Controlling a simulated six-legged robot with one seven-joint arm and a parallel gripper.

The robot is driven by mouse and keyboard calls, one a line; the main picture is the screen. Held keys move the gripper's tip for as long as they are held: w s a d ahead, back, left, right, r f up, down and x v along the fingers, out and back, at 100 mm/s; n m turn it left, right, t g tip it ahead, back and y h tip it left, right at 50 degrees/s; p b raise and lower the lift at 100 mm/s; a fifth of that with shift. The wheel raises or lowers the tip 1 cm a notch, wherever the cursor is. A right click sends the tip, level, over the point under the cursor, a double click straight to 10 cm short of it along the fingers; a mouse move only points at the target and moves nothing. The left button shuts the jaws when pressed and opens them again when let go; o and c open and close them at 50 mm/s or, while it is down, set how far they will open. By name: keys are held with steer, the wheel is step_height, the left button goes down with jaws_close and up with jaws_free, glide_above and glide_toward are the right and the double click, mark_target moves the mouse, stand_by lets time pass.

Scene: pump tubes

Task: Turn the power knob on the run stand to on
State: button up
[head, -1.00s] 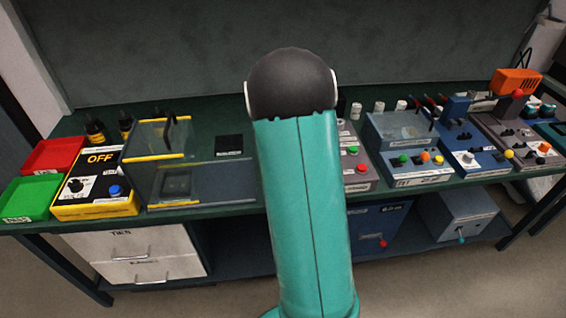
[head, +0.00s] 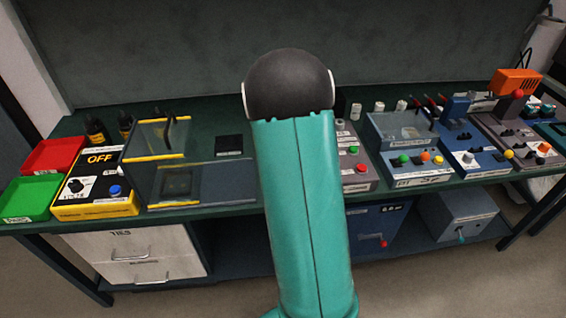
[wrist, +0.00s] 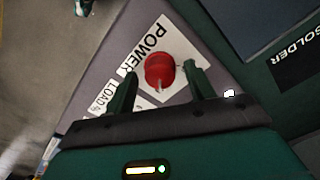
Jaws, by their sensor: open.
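The power knob (wrist: 159,69) is a round red knob on a white plate marked POWER, with a small pale mark on its edge toward my gripper's palm. My gripper (wrist: 160,72) is open in the wrist view, one finger on each side of the knob. I cannot tell whether either finger touches it. The knob sits on the grey run stand (wrist: 194,28), beside a LOAD label. In the head view my arm hides the knob and gripper; a grey box with green and red buttons (head: 359,182), likely the same stand, shows right of my arm.
A dark pad labelled SOLDER (wrist: 297,62) lies beside the stand. In the head view, a blue unit (head: 413,182) with coloured buttons stands close on the right. A clear-covered box (head: 160,140) and a yellow-black box marked OFF (head: 97,207) are on the left.

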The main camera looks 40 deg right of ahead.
step_height(320, 180, up, 14)
stand_by(0.6)
steer(key=shift+a, duration=0.1)
steer(key=s+a+r+n+t, duration=0.1)
steer(key=s+a+r+n, duration=0.25)
steer(key=a, duration=0.55)
steer(key=s+a+r+n+t, duration=0.2)
steer(key=a+r+n, duration=0.15)
steer(key=a, duration=0.55)
steer(key=s+a+n+t, duration=0.2)
steer(key=s+a+n, duration=0.4)
steer(key=s+a, duration=0.5)
steer(key=shift+s+a+f+n+t, duration=0.2)
steer(key=shift+a+n+t, duration=0.15)
steer(key=shift+a, duration=0.5)
